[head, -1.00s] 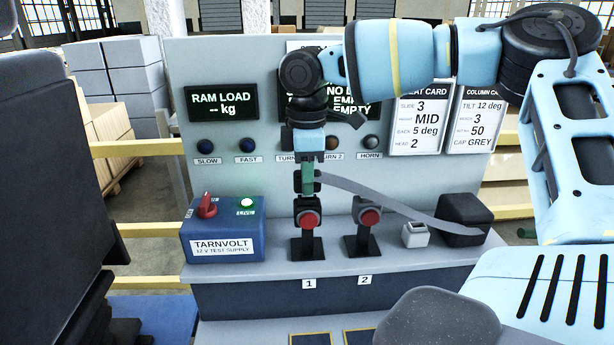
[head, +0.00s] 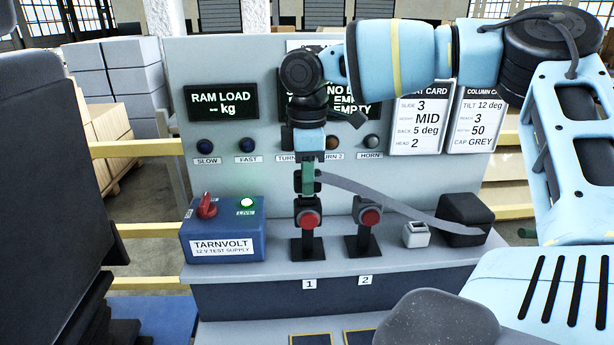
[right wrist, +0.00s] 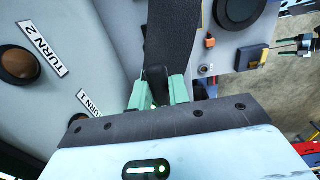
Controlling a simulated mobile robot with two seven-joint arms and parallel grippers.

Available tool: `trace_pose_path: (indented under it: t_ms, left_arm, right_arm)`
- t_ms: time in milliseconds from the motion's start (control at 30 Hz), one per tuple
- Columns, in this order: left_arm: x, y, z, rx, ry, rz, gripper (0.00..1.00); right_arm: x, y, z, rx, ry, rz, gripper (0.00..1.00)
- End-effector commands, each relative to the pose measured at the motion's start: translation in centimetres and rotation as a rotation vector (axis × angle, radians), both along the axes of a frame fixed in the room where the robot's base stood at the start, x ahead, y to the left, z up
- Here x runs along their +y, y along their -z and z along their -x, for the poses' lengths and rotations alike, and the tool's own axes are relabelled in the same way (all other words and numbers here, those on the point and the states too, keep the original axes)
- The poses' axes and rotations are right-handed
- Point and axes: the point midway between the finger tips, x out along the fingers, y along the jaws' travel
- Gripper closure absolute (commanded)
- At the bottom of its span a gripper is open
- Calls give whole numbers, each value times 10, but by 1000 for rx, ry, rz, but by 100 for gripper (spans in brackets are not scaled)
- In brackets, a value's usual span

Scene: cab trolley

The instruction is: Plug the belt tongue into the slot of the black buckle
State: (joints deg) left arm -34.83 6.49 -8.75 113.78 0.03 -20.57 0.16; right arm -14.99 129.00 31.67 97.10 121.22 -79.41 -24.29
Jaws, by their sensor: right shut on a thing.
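My right gripper (head: 308,186) points down over the buckle at label 1 and is shut on the dark belt tongue (right wrist: 156,82). The green fingers hide much of the tongue. The grey belt strap (head: 380,202) runs from the fingers to the right. Buckle 1 (head: 307,219), with a black body and red button, stands upright directly below the fingers. The tongue's lower end is close to its top; I cannot tell whether it is in the slot. Buckle 2 (head: 368,218), with a greyer top and red button, stands to the right. My left gripper is not in view.
A blue test supply box (head: 223,240) with a red knob and lit green light stands left of the buckles. A small white block (head: 416,237) and a black box (head: 465,215) at the strap's end stand right. A grey panel (head: 225,75) rises behind.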

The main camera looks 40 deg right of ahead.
Motion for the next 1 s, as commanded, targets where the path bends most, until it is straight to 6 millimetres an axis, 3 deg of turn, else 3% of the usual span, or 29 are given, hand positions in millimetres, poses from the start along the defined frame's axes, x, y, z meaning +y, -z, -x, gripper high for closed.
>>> trace_pose_path:
  t_ms: [867,900,1000]
  left_arm:
    - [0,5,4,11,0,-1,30]
    - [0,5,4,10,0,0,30]
    - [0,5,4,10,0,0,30]
  right_arm:
    - [0,11,0,0,0,0,100]
    - [0,10,0,-1,0,0,77]
    - [0,10,0,-1,0,0,64]
